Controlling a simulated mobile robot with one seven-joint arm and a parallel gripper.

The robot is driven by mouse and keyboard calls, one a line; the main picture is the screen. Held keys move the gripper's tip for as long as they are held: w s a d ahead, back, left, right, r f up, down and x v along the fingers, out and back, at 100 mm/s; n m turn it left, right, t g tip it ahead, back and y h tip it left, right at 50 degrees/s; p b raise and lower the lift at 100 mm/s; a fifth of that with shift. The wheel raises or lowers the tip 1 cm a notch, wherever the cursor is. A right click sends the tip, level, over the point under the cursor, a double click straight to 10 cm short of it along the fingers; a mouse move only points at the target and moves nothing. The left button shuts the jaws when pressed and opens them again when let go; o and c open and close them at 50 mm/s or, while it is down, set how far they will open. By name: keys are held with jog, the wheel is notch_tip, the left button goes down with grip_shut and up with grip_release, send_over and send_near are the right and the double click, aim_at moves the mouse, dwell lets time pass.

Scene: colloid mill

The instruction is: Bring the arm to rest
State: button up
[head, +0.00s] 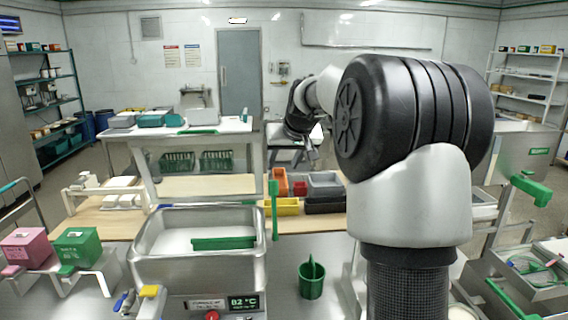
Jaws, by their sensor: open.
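My arm stands at the right of the head view, with its large black and white joints close to the camera. It reaches forward and bends down to my gripper (313,155), which hangs small and dark left of the big joint. My gripper is open, and I see nothing held in it. It hangs in front of a white-topped stand at the back and appears above the coloured bins; the exact height is hard to tell. Part of my forearm is hidden behind the big joint.
A steel basin (152,245) with a temperature display stands at front centre-left. Pink (27,247) and green (77,247) boxes sit left of it. Coloured bins (283,207) lie below my gripper. A green cup (311,283) stands ahead. Steel equipment (520,150) is at right.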

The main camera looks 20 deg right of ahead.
jog(key=shift+s+r, duration=0.15)
jog(key=shift+r, duration=0.05)
dwell(0.3)
jog(key=s+a+r+n+g, duration=0.1)
jog(key=s+a, duration=0.5)
jog(key=s, duration=0.3)
jog(key=s+a+n, duration=0.1)
jog(key=s+a, duration=0.5)
jog(key=s, duration=0.2)
jog(key=s+a+f, duration=0.1)
jog(key=s+f, duration=0.2)
jog(key=s, duration=0.7)
jog(key=s+a+f+g, duration=0.1)
jog(key=s+f, duration=0.3)
jog(key=s, duration=0.7)
jog(key=shift+s+a+y, duration=0.15)
jog(key=shift+a+y, duration=0.15)
jog(key=shift+a, duration=0.45)
